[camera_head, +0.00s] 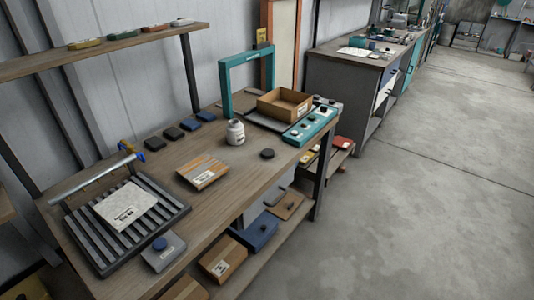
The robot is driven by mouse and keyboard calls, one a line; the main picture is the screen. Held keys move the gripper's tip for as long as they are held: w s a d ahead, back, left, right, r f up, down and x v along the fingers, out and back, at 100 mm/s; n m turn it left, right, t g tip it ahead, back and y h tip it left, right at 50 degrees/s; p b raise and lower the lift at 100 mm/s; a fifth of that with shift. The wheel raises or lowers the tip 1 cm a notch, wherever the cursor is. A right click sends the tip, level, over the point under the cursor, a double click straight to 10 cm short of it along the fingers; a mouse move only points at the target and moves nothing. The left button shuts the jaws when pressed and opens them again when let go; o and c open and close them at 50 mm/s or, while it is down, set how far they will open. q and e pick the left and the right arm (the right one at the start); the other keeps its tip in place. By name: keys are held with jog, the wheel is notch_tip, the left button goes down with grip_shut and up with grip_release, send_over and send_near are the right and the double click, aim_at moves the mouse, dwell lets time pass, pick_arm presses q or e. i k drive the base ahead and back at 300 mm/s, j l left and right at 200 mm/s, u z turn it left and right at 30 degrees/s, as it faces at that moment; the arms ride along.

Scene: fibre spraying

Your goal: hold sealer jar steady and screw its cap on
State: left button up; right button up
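The sealer jar (235,133) is a small white jar with a label, standing upright on the wooden workbench. Its top shows a dark opening with no cap on it. A small dark round disc, which looks like the cap (267,154), lies flat on the bench to the right of the jar and nearer the front edge, apart from it. Neither of my grippers shows in the head view.
A wooden tile (203,171) lies left of the jar, with dark and blue blocks (189,124) behind. A slatted rack (92,237) fills the left end. A teal frame (226,87), open box (285,104) and teal panel (310,127) stand at the right. The bench (237,182) is clear around the cap.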

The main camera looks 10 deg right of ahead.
aim_at(235, 131)
jog(key=u, duration=0.35)
jog(key=i+l+u, duration=0.1)
jog(key=l+u, duration=0.3)
jog(key=i+l+u, duration=0.1)
jog(key=l+u, duration=0.55)
jog(key=l, duration=1.55)
jog(key=l+u, duration=0.1)
jog(key=l, duration=0.8)
jog(key=k, duration=0.05)
